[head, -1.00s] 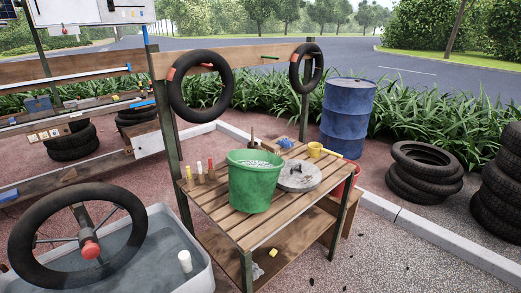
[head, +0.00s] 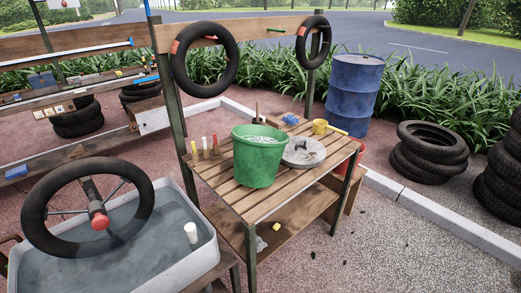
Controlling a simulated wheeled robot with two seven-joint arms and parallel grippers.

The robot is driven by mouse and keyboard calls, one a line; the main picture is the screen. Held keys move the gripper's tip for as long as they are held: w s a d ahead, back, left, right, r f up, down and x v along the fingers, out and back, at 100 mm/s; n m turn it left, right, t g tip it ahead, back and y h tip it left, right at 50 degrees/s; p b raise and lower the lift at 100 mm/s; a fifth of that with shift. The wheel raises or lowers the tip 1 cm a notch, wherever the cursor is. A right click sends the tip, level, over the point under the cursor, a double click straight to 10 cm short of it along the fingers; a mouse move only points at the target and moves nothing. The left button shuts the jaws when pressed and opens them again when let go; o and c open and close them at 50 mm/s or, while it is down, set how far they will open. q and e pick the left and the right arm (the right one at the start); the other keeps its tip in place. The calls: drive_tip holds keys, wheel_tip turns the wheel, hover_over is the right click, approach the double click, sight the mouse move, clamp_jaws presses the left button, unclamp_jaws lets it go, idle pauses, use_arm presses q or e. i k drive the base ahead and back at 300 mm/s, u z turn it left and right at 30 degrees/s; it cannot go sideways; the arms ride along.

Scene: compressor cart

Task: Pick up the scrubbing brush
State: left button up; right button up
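I cannot make out a scrubbing brush for certain. A slatted wooden table (head: 224,188) stands in the middle of the head view. On it are a green bucket (head: 258,163) with whitish contents, a round grey lid (head: 304,153) and a yellow cup (head: 320,127). A small blue item (head: 290,119) lies behind the lid, too small to identify. A brown upright handle (head: 257,110) shows behind the bucket, its lower part hidden. Several short coloured-top sticks (head: 204,147) stand at the table's left. Neither of my grippers is in view.
A grey water tub (head: 185,262) with a spoked wheel (head: 57,249) over it and a white cylinder (head: 191,232) stands at the front left. A blue drum (head: 353,95) and stacked tyres (head: 428,160) stand at the right. Gravel ground (head: 370,245) at the front right is largely clear.

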sight(272, 122)
drive_tip(key=z, duration=1.35)
drive_tip(key=i, duration=2.5)
drive_tip(key=u, duration=3.5)
